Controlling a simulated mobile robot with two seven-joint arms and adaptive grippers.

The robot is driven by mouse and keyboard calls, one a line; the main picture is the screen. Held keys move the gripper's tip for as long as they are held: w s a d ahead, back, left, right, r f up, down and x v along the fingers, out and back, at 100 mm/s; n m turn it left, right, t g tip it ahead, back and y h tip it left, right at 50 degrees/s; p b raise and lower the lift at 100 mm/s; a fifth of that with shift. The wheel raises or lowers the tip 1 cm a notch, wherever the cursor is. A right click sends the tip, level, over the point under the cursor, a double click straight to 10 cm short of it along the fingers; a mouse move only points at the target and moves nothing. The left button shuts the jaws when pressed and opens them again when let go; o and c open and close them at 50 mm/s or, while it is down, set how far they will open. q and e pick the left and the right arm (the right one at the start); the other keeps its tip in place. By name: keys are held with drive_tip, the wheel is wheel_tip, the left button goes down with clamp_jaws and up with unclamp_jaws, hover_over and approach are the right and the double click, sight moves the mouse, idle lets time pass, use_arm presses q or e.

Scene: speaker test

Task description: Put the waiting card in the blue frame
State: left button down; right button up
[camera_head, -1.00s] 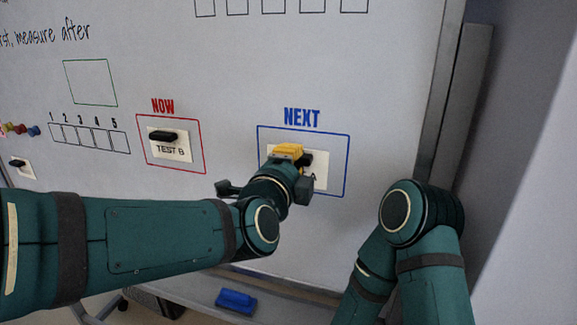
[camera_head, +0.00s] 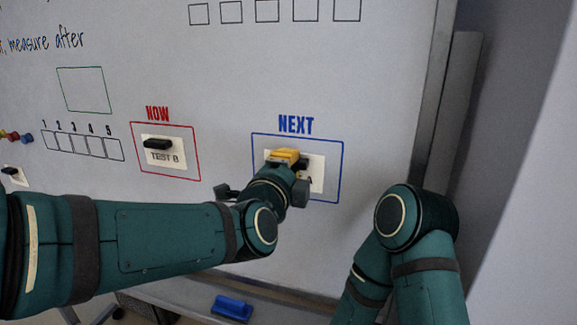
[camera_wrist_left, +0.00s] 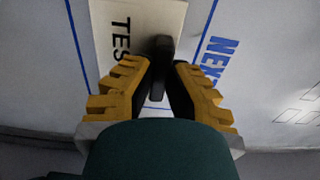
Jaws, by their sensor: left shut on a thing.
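The blue frame (camera_head: 341,190) is drawn on the whiteboard under the word NEXT. A cream card (camera_head: 317,177) lies inside it, at or very close to the board; its left part is hidden by my gripper. The wrist view shows the card (camera_wrist_left: 107,28) with "TES" readable and blue lines on both sides. My left gripper (camera_head: 287,157), with yellow fingers, is shut on the card's black handle (camera_wrist_left: 160,55). I cannot tell whether the card touches the board. My right arm shows at the right, but its gripper is out of view.
A red NOW frame (camera_head: 197,170) holds a TEST B card (camera_head: 166,157) with a black handle. Another card (camera_head: 12,180) is at the left edge, with coloured magnets (camera_head: 14,136) above it. A blue eraser (camera_head: 232,307) lies on the tray below. The board's metal edge (camera_head: 431,110) is at the right.

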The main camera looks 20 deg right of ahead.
use_arm(q)
drive_tip(key=shift+w+d, duration=0.3)
drive_tip(key=shift+w, duration=0.15)
idle(0.6)
drive_tip(key=c, duration=0.5)
unclamp_jaws()
drive_tip(key=shift+c, duration=0.2)
drive_tip(key=shift+s, duration=0.1)
drive_tip(key=v, duration=0.7)
drive_tip(key=shift+p, duration=0.4)
